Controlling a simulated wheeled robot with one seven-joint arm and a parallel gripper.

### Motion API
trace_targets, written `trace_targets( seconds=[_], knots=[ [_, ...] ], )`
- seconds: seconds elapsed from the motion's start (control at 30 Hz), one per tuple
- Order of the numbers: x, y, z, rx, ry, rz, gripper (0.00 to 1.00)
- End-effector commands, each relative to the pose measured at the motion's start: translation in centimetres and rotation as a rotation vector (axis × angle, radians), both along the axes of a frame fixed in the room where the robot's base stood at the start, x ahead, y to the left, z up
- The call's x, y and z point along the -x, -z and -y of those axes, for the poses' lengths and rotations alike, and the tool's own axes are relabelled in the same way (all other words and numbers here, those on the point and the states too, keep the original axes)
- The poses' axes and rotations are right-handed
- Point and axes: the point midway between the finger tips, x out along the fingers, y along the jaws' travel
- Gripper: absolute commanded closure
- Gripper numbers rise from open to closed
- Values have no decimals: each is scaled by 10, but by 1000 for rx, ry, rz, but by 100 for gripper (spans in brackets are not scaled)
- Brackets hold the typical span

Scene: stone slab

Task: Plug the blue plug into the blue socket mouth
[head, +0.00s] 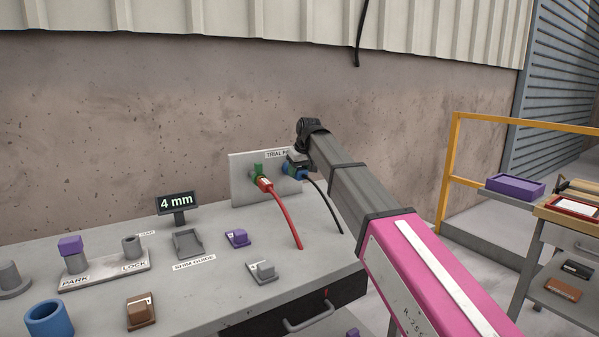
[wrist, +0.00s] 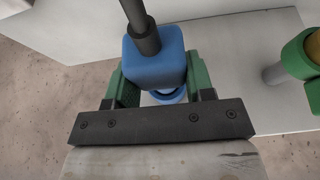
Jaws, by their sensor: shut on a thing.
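The blue plug (wrist: 155,58) is held between the green-padded fingers of my gripper (wrist: 161,82) in the wrist view. Its black cable (wrist: 138,18) runs up out of its back end. A blue ring, the blue socket mouth (wrist: 170,96), shows just past the plug between the fingers, partly hidden by it. The plug is at the mouth and roughly in line with it; I cannot tell how deep it sits. In the head view, my gripper (head: 298,163) is at the pale upright panel (head: 240,188), with the blue plug (head: 303,174) showing beneath it.
A green socket (head: 256,172) with a red plug and red cable (head: 283,213) is to the left on the panel. A 4 mm sign (head: 177,203), a purple block (head: 237,238) and a grey block (head: 262,271) stand on the slab (head: 215,295). A yellow rail (head: 452,170) is at right.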

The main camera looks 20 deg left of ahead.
Motion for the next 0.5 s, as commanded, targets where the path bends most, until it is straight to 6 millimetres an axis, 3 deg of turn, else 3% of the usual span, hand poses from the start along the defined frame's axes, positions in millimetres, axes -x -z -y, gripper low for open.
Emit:
trace_targets(
  seconds=[0.5],
  knots=[
    [-7,0,-9,0,0,0,78]
  ],
)
